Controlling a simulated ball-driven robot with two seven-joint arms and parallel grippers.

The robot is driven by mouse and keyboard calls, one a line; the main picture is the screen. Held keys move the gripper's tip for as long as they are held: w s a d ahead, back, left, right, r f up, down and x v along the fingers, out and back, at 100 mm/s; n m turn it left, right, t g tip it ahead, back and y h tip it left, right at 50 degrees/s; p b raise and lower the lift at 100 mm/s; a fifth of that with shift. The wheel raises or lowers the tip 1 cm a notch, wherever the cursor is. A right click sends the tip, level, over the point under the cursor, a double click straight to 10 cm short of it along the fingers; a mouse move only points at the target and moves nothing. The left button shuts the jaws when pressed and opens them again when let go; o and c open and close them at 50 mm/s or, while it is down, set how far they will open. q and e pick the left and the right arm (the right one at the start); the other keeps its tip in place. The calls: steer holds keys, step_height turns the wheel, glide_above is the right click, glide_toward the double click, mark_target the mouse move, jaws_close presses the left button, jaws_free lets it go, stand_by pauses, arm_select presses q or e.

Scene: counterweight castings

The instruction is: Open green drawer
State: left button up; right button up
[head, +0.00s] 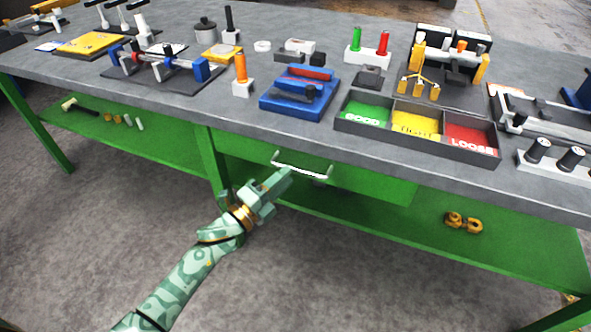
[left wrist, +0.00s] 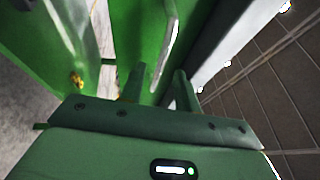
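The green drawer (head: 370,184) hangs under the workbench top and its front looks closed, flush with the bench frame. Its silver bar handle (head: 301,170) is on the upper part of the front. My left gripper (head: 283,182) is just in front of the drawer, close to the left end of the handle. In the left wrist view the two fingers (left wrist: 158,82) are apart, with the handle (left wrist: 167,45) ahead of them and nothing seen clamped. Whether a finger touches the handle cannot be told. My right gripper is in neither view.
The grey bench top (head: 200,98) carries many fixtures, including a sorting tray (head: 402,137) above the drawer. A green lower shelf (head: 150,140) holds a hammer and small parts; brass pieces (head: 462,222) lie at right. The floor in front is clear.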

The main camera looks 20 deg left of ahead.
mark_target(295, 168)
arm_select(q)
steer(key=x, duration=0.4)
steer(key=shift+w+d+b, duration=0.15)
steer(key=shift+b, duration=0.15)
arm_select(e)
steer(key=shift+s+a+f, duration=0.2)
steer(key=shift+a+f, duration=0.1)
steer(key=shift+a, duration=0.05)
arm_select(q)
jaws_close()
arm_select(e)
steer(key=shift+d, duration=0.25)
